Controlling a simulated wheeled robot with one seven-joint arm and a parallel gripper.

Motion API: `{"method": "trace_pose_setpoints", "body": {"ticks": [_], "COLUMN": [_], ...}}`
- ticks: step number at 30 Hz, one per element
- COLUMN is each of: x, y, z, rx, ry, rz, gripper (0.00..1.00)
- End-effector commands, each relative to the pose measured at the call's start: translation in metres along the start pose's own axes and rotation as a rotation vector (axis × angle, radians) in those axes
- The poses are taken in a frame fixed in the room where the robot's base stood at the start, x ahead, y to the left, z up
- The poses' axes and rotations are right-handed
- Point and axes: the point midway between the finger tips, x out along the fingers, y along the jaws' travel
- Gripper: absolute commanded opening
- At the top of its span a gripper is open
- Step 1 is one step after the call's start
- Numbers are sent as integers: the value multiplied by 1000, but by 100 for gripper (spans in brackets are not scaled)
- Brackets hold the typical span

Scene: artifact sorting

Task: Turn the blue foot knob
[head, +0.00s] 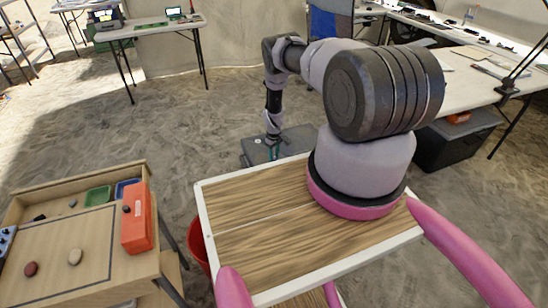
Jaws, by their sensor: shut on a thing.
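My gripper (272,146) points straight down at the end of my arm, at the left part of a dark grey, flat-topped case (293,143) on the sandy floor. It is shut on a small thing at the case. A small blue-green patch shows at the fingertips. It seems to be the blue foot knob, but it is too small and too covered by the fingers to be sure. How far it is turned cannot be told. My wooden top hides the near side of the case.
A wooden tray table (60,245) at the left holds an orange box (137,218), green and blue bins and stones. A red bucket (199,244) stands beside it. A black crate (455,140) sits under the right table (470,85). Open sand lies left of the case.

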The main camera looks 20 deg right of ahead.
Motion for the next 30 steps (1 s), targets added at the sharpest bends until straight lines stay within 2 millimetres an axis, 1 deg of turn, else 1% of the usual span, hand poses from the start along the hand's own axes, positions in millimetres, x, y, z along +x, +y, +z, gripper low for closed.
{"method": "trace_pose_setpoints", "body": {"ticks": [8, 30], "x": [0, 0], "y": [0, 0], "z": [0, -1], "rx": [200, 903], "ry": [0, 1], "rz": [1, 1], "gripper": [0, 0]}}
